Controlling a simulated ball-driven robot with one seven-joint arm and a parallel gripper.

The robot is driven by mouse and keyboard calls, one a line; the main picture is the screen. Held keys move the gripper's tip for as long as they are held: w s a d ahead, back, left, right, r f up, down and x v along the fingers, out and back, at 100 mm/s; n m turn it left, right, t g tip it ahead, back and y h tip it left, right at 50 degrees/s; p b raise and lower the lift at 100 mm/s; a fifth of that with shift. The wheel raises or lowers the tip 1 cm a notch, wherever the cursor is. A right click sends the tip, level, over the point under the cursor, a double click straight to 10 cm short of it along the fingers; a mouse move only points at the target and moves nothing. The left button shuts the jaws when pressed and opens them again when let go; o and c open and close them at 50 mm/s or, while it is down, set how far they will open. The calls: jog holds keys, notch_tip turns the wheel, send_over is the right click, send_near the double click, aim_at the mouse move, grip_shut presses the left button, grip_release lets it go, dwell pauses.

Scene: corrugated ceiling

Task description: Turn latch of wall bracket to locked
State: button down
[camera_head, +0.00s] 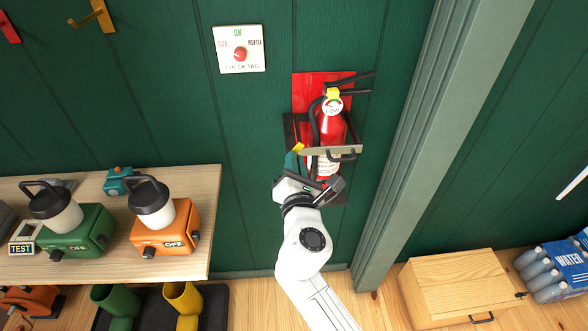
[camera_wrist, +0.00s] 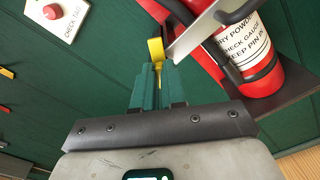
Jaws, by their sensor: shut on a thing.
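The wall bracket (camera_head: 290,130) is a dark frame with a red back plate on the green wall. It holds a red fire extinguisher (camera_head: 334,126), which also shows in the wrist view (camera_wrist: 262,58). A metal bar (camera_head: 332,150) crosses the extinguisher's front. The yellow latch (camera_head: 298,147) is at the bar's left end; in the wrist view the latch (camera_wrist: 155,50) stands just at my fingertips. My gripper (camera_wrist: 157,68) has green fingers shut on the latch; the fingertips partly hide it. In the head view my gripper (camera_head: 291,160) is below the bar's left end.
A wooden shelf (camera_head: 110,273) with orange and green sprayer-like devices stands left. A door-frame-like post (camera_head: 415,130) is right. A wooden box (camera_head: 455,287) and water bottles (camera_head: 545,270) are on the floor.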

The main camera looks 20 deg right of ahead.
jog(key=shift+d+f+m+b, duration=0.1)
jog(key=shift+f+m+b, duration=0.1)
jog(key=shift+m+b, duration=2.05)
jog(key=shift+d+f+m+b, duration=0.15)
jog(key=shift+m+b, duration=1.25)
jog(key=shift+m, duration=1.65)
jog(key=c, duration=1.2)
grip_release()
jog(key=shift+a, duration=0.1)
jog(key=shift+s, duration=0.15)
jog(key=b+v, duration=0.1)
jog(key=v, duration=0.9)
jog(key=shift+s, duration=0.3)
jog(key=shift+a, duration=0.1)
